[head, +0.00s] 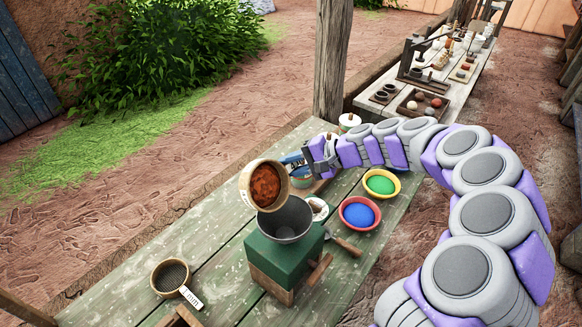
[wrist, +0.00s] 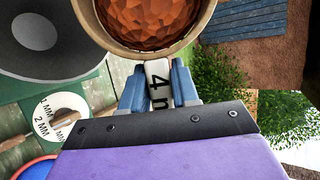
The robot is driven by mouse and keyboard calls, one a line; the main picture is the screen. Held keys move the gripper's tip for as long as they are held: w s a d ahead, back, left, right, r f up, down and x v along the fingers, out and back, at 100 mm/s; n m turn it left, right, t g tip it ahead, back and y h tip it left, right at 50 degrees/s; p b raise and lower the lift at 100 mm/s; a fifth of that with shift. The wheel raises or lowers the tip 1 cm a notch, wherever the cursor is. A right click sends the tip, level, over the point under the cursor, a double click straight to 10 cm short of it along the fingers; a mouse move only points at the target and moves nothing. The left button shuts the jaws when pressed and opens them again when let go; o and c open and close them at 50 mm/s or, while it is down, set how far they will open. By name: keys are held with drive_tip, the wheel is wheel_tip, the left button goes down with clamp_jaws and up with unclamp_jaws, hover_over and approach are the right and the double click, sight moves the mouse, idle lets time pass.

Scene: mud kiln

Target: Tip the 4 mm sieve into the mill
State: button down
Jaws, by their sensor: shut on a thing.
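The 4 mm sieve (head: 266,185) is a round, tan-rimmed sieve holding reddish-brown lumps. In the head view it is tilted and held above the mill's rim. The mill has a green body (head: 282,262) on a wooden base, with a grey funnel-shaped hopper (head: 287,222) on top. My gripper (head: 299,161) is shut on the sieve's white handle tag, whose partly hidden "4" shows in the wrist view (wrist: 158,83). The lumps (wrist: 150,15) still lie in the sieve there. The hopper is at the upper left of the wrist view (wrist: 45,35). The hopper looks empty from here.
A second sieve (head: 170,278) with a white tag lies on the table at front left. A red bowl of blue powder (head: 360,213) and a yellow bowl of green powder (head: 381,184) stand right of the mill. A dial (wrist: 60,118) marked 1 MM and 2 MM is beside it. A post (head: 333,60) rises behind.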

drive_tip(key=shift+s+d+f+n+t+y+b, duration=0.2)
drive_tip(key=shift+y+b, duration=0.25)
drive_tip(key=shift+b, duration=0.8)
drive_tip(key=shift+s+d+r+n+t+y+b, duration=0.15)
drive_tip(key=shift+d+t+y+b, duration=0.2)
drive_tip(key=shift+b, duration=0.95)
drive_tip(key=shift+s+d+f+n+t+y+b, duration=0.15)
drive_tip(key=shift+y+b, duration=0.35)
drive_tip(key=shift+b, duration=0.75)
drive_tip(key=shift+a+r, duration=0.1)
drive_tip(key=shift+r, duration=0.1)
